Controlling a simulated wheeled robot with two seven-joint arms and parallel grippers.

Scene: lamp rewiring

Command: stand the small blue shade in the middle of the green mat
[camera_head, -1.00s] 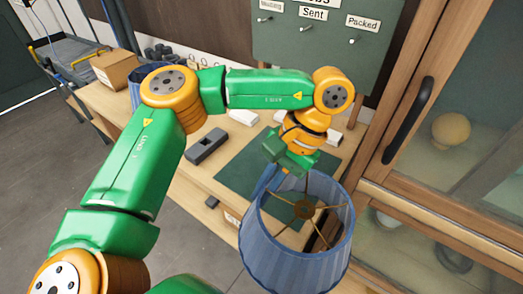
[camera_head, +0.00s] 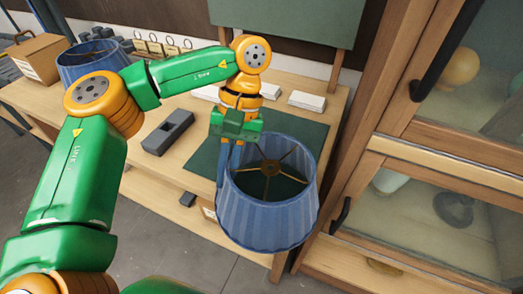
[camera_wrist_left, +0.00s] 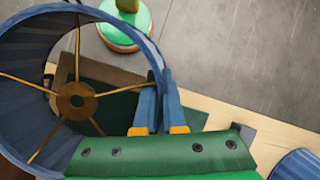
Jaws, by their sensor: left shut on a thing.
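A blue pleated shade (camera_head: 268,215) with a brass spider frame is held up by its rim, roughly upright. In the head view it covers the front right of the green mat (camera_head: 205,163) and the table's front edge. My left gripper (camera_head: 231,158) is shut on the shade's rim at its left side. In the left wrist view the two blue fingers (camera_wrist_left: 161,84) pinch the wall of the shade (camera_wrist_left: 28,115). The shade appears raised above the mat; its underside is hidden. My right gripper is not in view.
Another blue shade (camera_head: 92,66) stands at the back left of the table, near a cardboard box (camera_head: 35,58). A dark grey tool-like block (camera_head: 168,132) lies left of the mat. White blocks (camera_head: 307,101) lie behind it. A wooden glass-door cabinet (camera_head: 400,150) stands close on the right.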

